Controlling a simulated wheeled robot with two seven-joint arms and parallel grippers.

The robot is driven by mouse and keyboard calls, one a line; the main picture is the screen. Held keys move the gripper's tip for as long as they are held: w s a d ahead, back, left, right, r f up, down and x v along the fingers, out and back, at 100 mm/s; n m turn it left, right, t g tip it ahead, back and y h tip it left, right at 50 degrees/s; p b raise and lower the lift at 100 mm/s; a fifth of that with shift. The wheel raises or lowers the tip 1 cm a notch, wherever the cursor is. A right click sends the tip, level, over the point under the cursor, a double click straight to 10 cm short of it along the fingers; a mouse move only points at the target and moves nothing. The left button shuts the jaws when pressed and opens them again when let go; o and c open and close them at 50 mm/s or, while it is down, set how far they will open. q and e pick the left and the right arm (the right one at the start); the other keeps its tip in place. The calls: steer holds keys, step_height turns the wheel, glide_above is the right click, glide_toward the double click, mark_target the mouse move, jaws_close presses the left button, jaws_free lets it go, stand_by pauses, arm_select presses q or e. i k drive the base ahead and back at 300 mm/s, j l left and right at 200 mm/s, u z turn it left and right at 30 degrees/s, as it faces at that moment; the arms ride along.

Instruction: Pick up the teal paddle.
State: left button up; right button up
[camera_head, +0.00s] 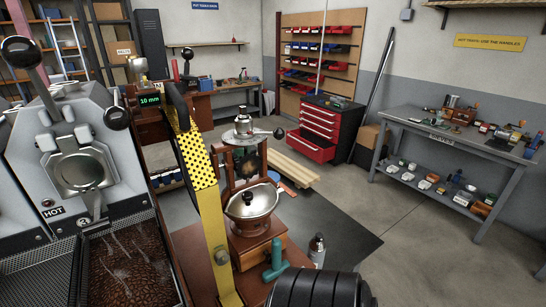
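A teal T-shaped or bent piece (276,261), the only clearly teal thing I can make out, is near the right side of the wooden bench top (191,254). One part of it stands up and another lies low, pointing right. I take it for the teal paddle, though its full shape is hard to tell. Neither of my grippers shows, so nothing is seen touching it.
A grinder with a metal bowl (251,202) stands just behind the teal piece. A small metal bottle (317,248) is to its right. A black ribbed cylinder (318,289) fills the near edge. A yellow dotted post (205,195) and the roaster marked HOT (65,150) stand left.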

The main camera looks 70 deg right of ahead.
mark_target(278, 265)
steer(key=z, duration=2.2)
